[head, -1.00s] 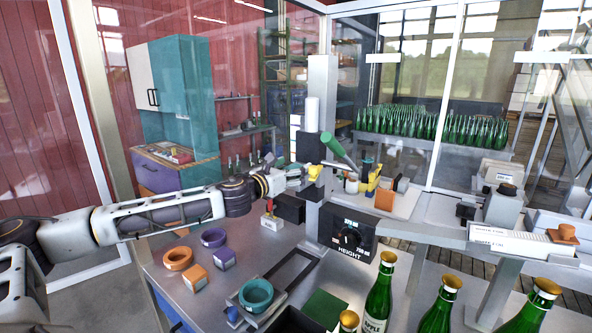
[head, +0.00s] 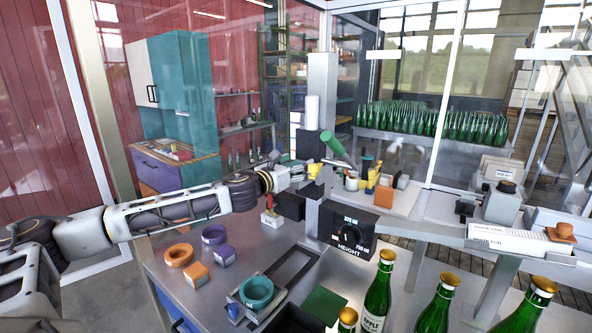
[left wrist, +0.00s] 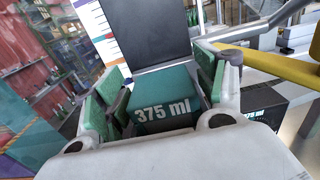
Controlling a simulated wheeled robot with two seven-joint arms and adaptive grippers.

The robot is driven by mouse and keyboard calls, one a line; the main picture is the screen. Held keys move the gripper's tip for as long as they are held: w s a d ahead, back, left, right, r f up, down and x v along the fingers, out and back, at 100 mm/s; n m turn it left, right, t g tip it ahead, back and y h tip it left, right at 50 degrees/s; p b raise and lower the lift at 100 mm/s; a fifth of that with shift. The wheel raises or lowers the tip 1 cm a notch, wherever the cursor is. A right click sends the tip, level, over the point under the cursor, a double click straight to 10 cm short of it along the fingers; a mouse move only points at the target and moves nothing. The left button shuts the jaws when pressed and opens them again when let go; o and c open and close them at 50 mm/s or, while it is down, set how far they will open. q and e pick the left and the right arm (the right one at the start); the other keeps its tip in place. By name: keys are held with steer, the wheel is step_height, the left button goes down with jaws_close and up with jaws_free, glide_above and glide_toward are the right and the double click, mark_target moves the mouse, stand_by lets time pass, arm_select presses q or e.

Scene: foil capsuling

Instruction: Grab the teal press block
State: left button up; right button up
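The teal press block (left wrist: 162,101), marked "375 ml", sits between the two green-padded fingers of my left gripper (left wrist: 158,92) in the left wrist view. The fingers stand on either side of the block, with a narrow dark gap on the left; contact on the right is hard to judge. A dark grey plate (left wrist: 148,35) rises behind the block. In the head view my left gripper (head: 304,172) is at the press column, and the block cannot be made out there. My right gripper is not in view.
The press column (head: 322,95) and the black HEIGHT box (head: 348,233) stand beside my left gripper. A yellow bar (left wrist: 284,68) passes close on the right in the wrist view. Coloured rings and small boxes lie on the bench, with green bottles (head: 376,295) at the front.

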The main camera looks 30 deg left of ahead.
arm_select(q)
steer(key=c, duration=0.8)
steer(key=shift+r, duration=0.1)
step_height(320, 180, up, 9)
steer(key=p, duration=0.3)
steer(key=shift+r+p, duration=0.35)
steer(key=shift+r, duration=0.1)
